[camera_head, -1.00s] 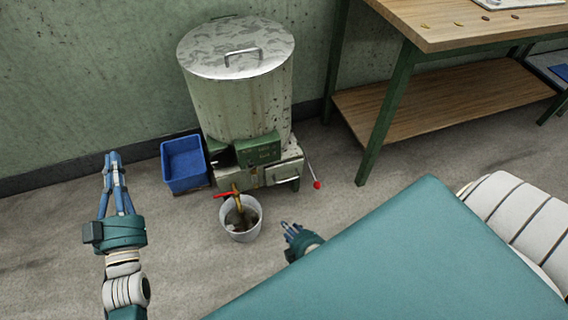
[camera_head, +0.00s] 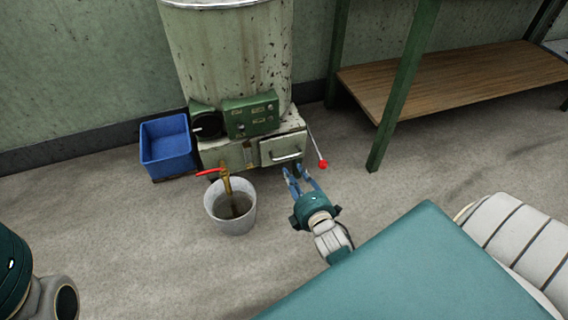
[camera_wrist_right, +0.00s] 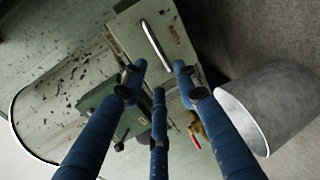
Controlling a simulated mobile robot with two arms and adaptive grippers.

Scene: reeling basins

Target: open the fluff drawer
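The fluff drawer (camera_head: 270,150) is a pale, worn metal front with a bar handle (camera_head: 287,156), low on the right of the machine's base. It looks shut. In the right wrist view, the drawer front (camera_wrist_right: 181,46) and its handle (camera_wrist_right: 156,46) lie just beyond my fingertips. My right gripper (camera_head: 298,170) is in front of and just below the handle, with its blue fingers spread and nothing between them. The right wrist view also shows the open fingers (camera_wrist_right: 160,70), apart from the handle. Only part of my left arm shows at the lower left; its fingers are out of frame.
A grey bucket (camera_head: 240,219) stands below a red-handled tap (camera_head: 226,179), left of my right gripper. A blue bin (camera_head: 168,150) is by the wall. A red-tipped lever (camera_head: 318,150) sticks out right of the drawer. A table leg (camera_head: 398,105) stands farther right.

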